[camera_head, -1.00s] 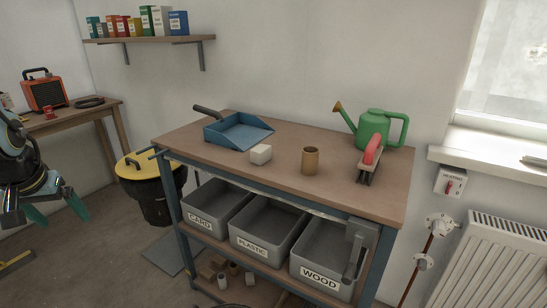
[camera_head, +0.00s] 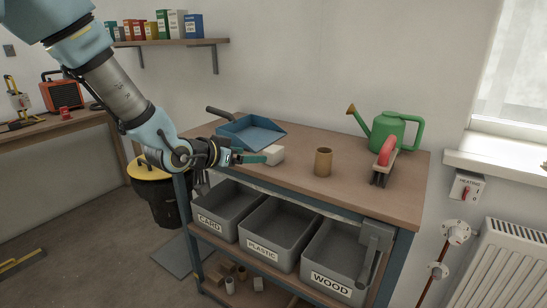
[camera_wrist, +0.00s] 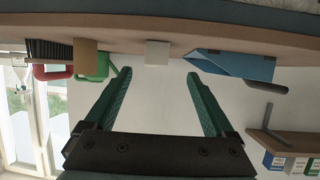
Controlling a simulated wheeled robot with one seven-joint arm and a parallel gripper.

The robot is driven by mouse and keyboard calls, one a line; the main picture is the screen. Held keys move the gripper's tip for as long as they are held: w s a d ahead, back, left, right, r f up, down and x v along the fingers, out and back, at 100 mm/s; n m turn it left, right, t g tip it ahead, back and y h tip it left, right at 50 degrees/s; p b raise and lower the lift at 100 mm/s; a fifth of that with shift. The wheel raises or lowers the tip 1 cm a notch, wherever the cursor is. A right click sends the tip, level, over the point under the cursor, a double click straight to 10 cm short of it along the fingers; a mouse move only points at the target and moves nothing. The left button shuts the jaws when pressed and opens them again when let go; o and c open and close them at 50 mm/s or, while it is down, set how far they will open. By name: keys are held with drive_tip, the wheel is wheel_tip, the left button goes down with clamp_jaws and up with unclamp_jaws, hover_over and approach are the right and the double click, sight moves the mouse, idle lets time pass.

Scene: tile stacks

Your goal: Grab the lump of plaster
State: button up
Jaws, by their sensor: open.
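The lump of plaster is a small off-white block (camera_head: 275,153) on the workbench top (camera_head: 345,187), just in front of the blue dustpan. My gripper (camera_head: 257,157) reaches in from the left at about tabletop height, with its green fingers close to the block's left side. In the upside-down wrist view the block (camera_wrist: 157,52) shows ahead, in line with the gap between the fingers (camera_wrist: 159,73). My gripper is open and empty. Whether a fingertip touches the block is not clear.
The blue dustpan (camera_head: 250,132) lies behind the block. A brown cup (camera_head: 323,162) stands to its right, then a red-handled brush (camera_head: 384,160) and a green watering can (camera_head: 388,130). Grey bins (camera_head: 275,228) sit below. The front strip of bench top is clear.

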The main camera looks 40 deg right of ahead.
sight(267, 155)
drive_tip(key=x, duration=0.4)
drive_tip(key=shift+d+f+p, duration=0.15)
drive_tip(key=shift+d+p, duration=0.15)
drive_tip(key=x, duration=0.1)
drive_tip(key=p+x, duration=0.1)
drive_tip(key=x, duration=0.2)
drive_tip(key=shift+s+d+p, duration=0.2)
drive_tip(key=shift+d+p, duration=0.2)
drive_tip(key=shift+w+d+f, duration=0.1)
drive_tip(key=shift+d+f, duration=0.1)
drive_tip(key=shift+d, duration=0.1)
clamp_jaws()
